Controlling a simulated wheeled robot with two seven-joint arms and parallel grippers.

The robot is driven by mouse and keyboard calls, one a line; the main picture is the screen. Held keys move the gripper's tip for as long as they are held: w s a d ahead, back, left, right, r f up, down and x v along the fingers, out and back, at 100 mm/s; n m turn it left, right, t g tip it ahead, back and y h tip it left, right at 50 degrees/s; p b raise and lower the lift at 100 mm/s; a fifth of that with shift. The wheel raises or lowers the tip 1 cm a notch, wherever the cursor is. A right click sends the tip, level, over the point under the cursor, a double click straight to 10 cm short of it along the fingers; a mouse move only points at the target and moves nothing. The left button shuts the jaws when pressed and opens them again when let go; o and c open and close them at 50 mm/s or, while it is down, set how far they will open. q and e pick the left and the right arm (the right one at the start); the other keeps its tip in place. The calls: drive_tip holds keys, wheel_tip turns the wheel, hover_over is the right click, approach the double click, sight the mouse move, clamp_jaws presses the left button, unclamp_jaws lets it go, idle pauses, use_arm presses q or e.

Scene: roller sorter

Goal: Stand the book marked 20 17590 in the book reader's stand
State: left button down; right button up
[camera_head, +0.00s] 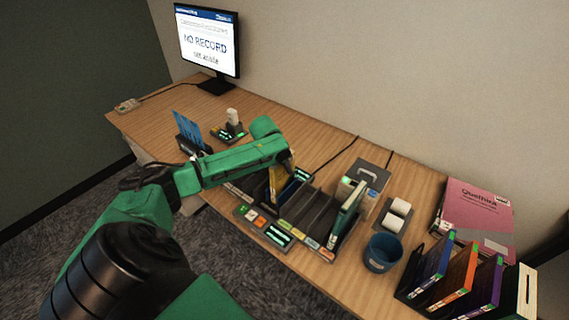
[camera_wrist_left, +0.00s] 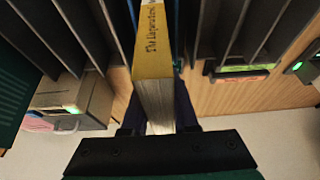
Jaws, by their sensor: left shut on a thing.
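My left gripper (camera_head: 283,165) is over the slotted sorter rack (camera_head: 318,212). In the left wrist view its dark fingers (camera_wrist_left: 160,118) are shut on a book with a yellow spine (camera_wrist_left: 153,45). The spine print reads roughly "The Reparation", and pale page edges face the camera. The book is between the rack's dark dividers; I cannot tell whether it touches the rack floor. No mark 20 17590 is legible. A black stand (camera_head: 188,147) at the left of the desk holds a blue upright item; I cannot tell whether it is the reader's stand. My right gripper is not in view.
A monitor (camera_head: 208,42) reads "NO RECORD set aside". A small device (camera_head: 230,130) stands behind my forearm.

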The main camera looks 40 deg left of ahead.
use_arm(q)
drive_tip(key=shift+f, duration=0.15)
drive_tip(key=c, duration=0.6)
unclamp_jaws()
drive_tip(key=b+v, duration=0.1)
drive_tip(key=v, duration=1.2)
drive_tip(key=shift+s+r+b, duration=0.15)
drive_tip(key=shift+r+b, duration=0.05)
drive_tip(key=shift+b, duration=0.1)
drive_tip(key=shift+s+d+r, duration=0.15)
drive_tip(key=shift+r, duration=0.4)
drive_tip(key=shift+f, duration=0.1)
